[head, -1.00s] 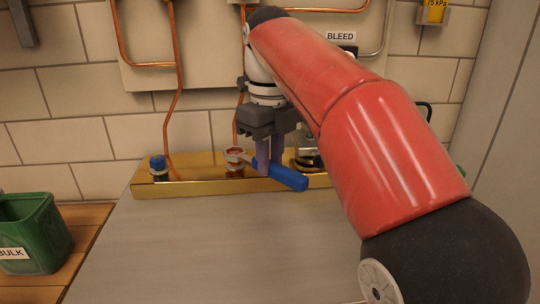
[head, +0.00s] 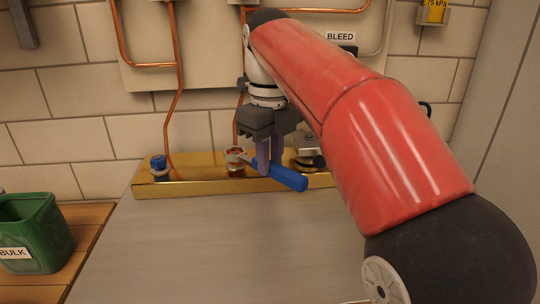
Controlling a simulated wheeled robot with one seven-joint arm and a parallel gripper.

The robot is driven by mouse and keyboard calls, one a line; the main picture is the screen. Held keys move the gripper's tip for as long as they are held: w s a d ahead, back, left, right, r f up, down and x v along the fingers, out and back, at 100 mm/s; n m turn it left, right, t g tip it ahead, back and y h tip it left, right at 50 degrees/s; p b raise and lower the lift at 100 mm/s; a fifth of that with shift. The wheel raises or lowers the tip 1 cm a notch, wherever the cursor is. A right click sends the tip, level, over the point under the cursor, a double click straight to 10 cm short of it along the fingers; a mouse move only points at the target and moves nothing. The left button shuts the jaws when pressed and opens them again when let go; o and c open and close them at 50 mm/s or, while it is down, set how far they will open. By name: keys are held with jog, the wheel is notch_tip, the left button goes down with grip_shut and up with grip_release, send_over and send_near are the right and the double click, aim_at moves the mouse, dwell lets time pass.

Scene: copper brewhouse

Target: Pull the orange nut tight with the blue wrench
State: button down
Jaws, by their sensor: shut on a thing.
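The blue wrench (head: 288,179) has a blue handle that points to the lower right, and its grey head lies at the orange nut (head: 235,152). The nut sits at the foot of a copper pipe, on the brass block (head: 200,186). The wrench head appears to be around the nut, but its exact seating is too small to tell. My gripper (head: 269,168) points down and is shut on the wrench handle near the head. Its fingers hide part of the handle.
A blue-topped fitting (head: 159,167) stands at the block's left end. A grey fitting (head: 306,150) stands close to the right of my gripper. A green BULK bin (head: 36,232) is at the lower left. The grey worktop (head: 220,245) in front is clear.

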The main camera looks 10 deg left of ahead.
jog(key=shift+f, duration=0.45)
dwell(1.0)
